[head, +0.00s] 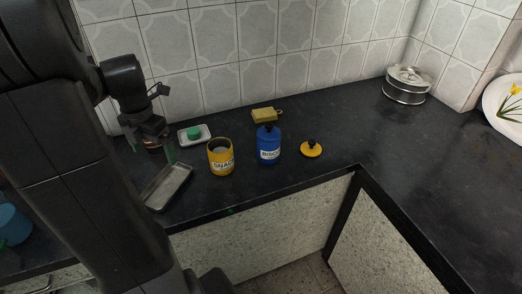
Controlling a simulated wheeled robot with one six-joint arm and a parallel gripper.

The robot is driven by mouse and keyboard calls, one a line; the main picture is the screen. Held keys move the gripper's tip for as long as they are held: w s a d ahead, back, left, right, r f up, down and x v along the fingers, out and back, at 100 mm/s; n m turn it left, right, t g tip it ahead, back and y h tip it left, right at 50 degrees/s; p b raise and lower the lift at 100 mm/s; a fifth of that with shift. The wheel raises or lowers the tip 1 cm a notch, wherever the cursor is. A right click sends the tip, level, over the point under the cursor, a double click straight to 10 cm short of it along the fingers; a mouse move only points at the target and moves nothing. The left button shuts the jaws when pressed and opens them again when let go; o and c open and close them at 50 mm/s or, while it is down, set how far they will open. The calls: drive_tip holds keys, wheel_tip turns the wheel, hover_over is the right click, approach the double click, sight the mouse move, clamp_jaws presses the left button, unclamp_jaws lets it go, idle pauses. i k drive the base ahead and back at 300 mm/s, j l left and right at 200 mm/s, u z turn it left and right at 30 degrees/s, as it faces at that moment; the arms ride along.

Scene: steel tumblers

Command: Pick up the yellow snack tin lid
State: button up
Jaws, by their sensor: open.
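The yellow snack tin lid (312,150) lies on the dark counter in the head view, with a black knob on top. It is to the right of the blue tin. The yellow snack tin (221,158) stands upright without a lid, its top open and its label facing me. My gripper (158,154) is at the left, above the counter near the metal tray, well to the left of the lid. It is open, and I see nothing between its fingers. My arm hides part of the counter at the left.
A blue tin (269,146) with its lid on stands between the yellow tin and the lid. A metal tray (167,188), a white dish (207,131) with a green item, and a yellow sponge (266,115) lie nearby. Stacked steel containers (404,92) stand in the corner.

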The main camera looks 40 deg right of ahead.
sight(311, 148)
drive_tip(key=k+l+z, duration=0.2)
drive_tip(key=l, duration=0.3)
drive_tip(key=l+z, duration=0.2)
drive_tip(key=l, duration=0.25)
drive_tip(key=k+l+z, duration=0.2)
drive_tip(key=l, duration=0.35)
drive_tip(key=i, duration=0.1)
